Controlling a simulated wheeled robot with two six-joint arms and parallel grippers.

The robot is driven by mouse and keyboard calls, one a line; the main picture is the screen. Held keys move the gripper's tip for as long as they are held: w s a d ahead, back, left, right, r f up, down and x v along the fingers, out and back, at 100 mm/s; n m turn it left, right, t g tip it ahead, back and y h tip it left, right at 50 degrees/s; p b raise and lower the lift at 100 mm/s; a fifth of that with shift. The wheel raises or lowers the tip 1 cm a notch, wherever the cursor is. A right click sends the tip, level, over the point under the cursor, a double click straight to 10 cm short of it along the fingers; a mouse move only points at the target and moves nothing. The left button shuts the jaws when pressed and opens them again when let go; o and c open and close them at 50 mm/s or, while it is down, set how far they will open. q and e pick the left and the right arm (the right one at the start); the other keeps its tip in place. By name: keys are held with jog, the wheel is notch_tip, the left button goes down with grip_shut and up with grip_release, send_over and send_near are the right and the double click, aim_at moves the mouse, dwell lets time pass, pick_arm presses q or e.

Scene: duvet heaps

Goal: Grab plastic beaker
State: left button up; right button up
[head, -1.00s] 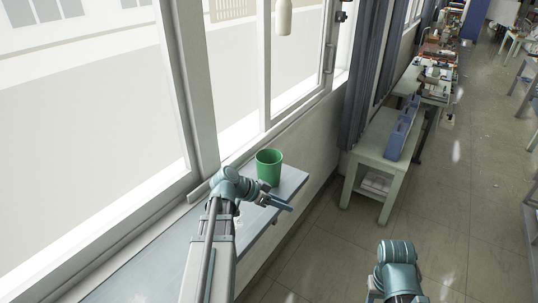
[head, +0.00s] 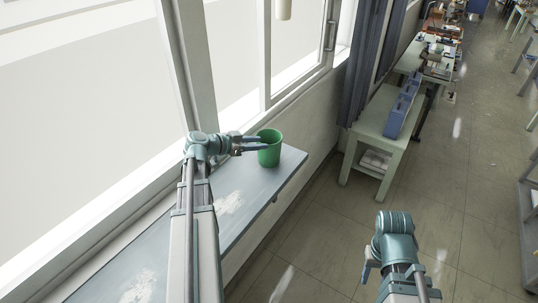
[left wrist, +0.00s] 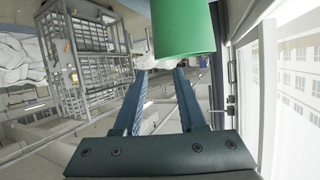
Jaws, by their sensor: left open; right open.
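The green plastic beaker (head: 271,152) stands upright near the far end of the grey-blue windowsill shelf. My left gripper (head: 264,143) is open, level with the beaker, with its fingers pointing right at its near left side. Whether the fingers touch it I cannot tell. In the left wrist view the beaker (left wrist: 184,30) fills the top middle, beyond and partly over the tips of my spread left fingers (left wrist: 160,72). Nothing is gripped. My right gripper (head: 371,264) is open and low over the floor at the right, mostly hidden by its own wrist.
The shelf (head: 250,195) runs along the window, with pale patches on its near part. A window frame (head: 195,70) rises close behind my left arm. A pale green table (head: 375,125) with blue bins (head: 402,112) stands farther on. The floor (head: 325,225) between is clear.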

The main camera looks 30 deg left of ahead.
aim_at(269, 149)
pick_arm(q)
jog(key=shift+b+x, duration=1.4)
jog(key=shift+x, duration=2.4)
jog(key=shift+s+f, duration=0.15)
grip_shut()
